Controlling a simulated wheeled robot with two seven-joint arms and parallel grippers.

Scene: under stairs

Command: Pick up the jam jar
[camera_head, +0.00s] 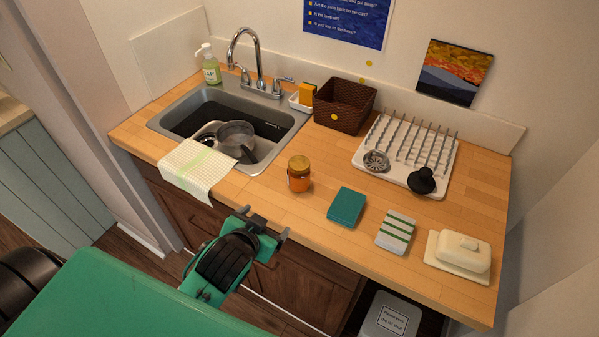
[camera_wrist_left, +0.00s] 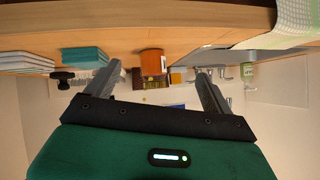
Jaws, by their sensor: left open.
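The jam jar (camera_head: 299,175) is a small orange jar with a gold lid. It stands upright on the wooden counter, right of the sink, in the head view. In the left wrist view, which looks upside down, the jar (camera_wrist_left: 153,62) shows beyond the fingers, between the two fingertips. My left gripper (camera_head: 264,222) is open and empty, in front of the counter's front edge and apart from the jar. Its two fingers (camera_wrist_left: 142,76) are spread in the left wrist view. My right gripper is not seen.
Behind are a brown basket (camera_head: 345,105) and a drying rack (camera_head: 404,152). The sink (camera_head: 225,122) with a draped towel (camera_head: 199,170) is left. Counter around the jar is clear.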

